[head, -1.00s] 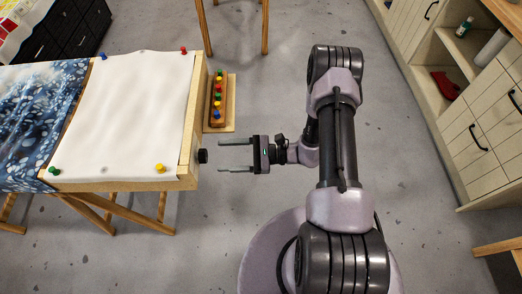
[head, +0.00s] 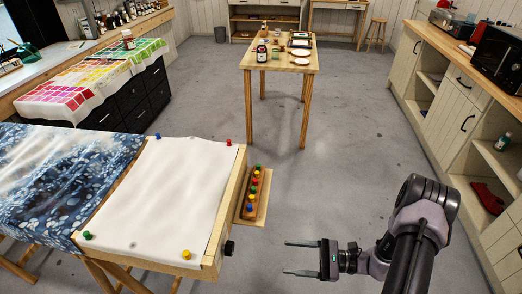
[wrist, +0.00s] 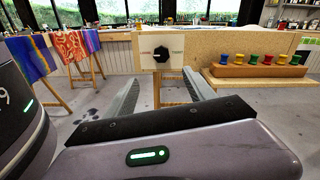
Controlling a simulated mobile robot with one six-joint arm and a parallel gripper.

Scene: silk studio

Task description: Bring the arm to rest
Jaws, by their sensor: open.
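My gripper (head: 301,258) is open and empty in the head view. Its two fingers point left toward the end of the silk frame, with a gap of floor between them and the black knob (head: 229,248). In the wrist view my gripper (wrist: 163,90) shows its two fingers spread apart. The same knob on its pale plate (wrist: 146,55) stands ahead between the fingers, apart from them. My arm comes in from the lower right of the head view, bent at a dark, ribbed joint.
The silk frame (head: 236,200) holds white cloth (head: 170,195) with coloured pins. A pin rack (head: 255,188) is at its end. A small wooden table (head: 277,67) stands further back. Cabinets (head: 455,110) line the right side. The floor (head: 340,150) between is clear.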

